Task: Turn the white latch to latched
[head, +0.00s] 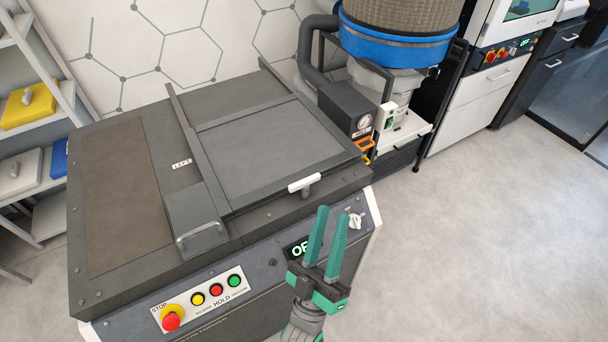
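The white latch (305,183) is a short white bar on a dark post at the front right edge of the grey machine's lid (265,150). The bar lies tilted, its right end higher in the picture. My gripper (331,212) has green fingers pointing up in the picture, with a gap between them and nothing held. It is in front of the machine's front panel, below and right of the latch, and apart from it. It partly hides a lit display (298,249) on the panel.
A white knob (355,220) sits on the front panel right of my fingers. A red stop button (171,320) and several coloured buttons are at lower left. A blue-banded collector (398,45) stands behind the machine. Open floor (480,220) lies at right.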

